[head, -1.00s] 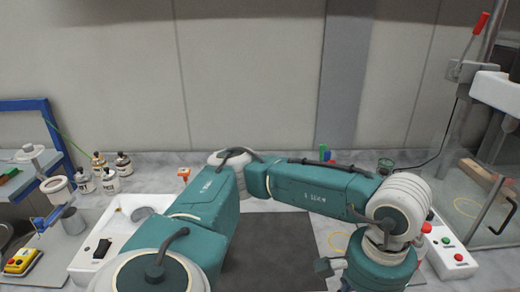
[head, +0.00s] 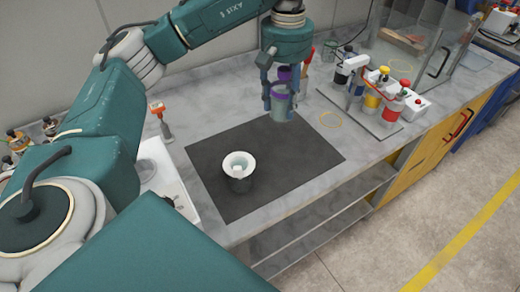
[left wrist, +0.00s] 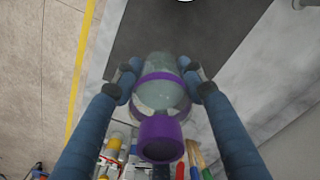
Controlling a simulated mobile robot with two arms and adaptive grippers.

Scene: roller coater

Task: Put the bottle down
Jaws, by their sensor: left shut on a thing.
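The bottle (head: 281,104) is clear grey-green with a purple band and a purple neck. It hangs roughly upright between the fingers of my left gripper (head: 279,97), over the back right edge of the dark mat (head: 215,190). I cannot tell whether its base touches the surface. In the left wrist view the bottle (left wrist: 160,93) is between the two blue fingers of the left gripper (left wrist: 160,85), its purple mouth toward the camera. The mat also shows there (left wrist: 150,30). My right gripper is not in view.
A dark cup with a white funnel-like rim (head: 239,172) stands on the mat. A rack with colored-cap bottles (head: 372,95) stands right of the gripper, near a glass screen (head: 410,40). An orange-topped tool (head: 158,110) stands at left. The mat's front right is clear.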

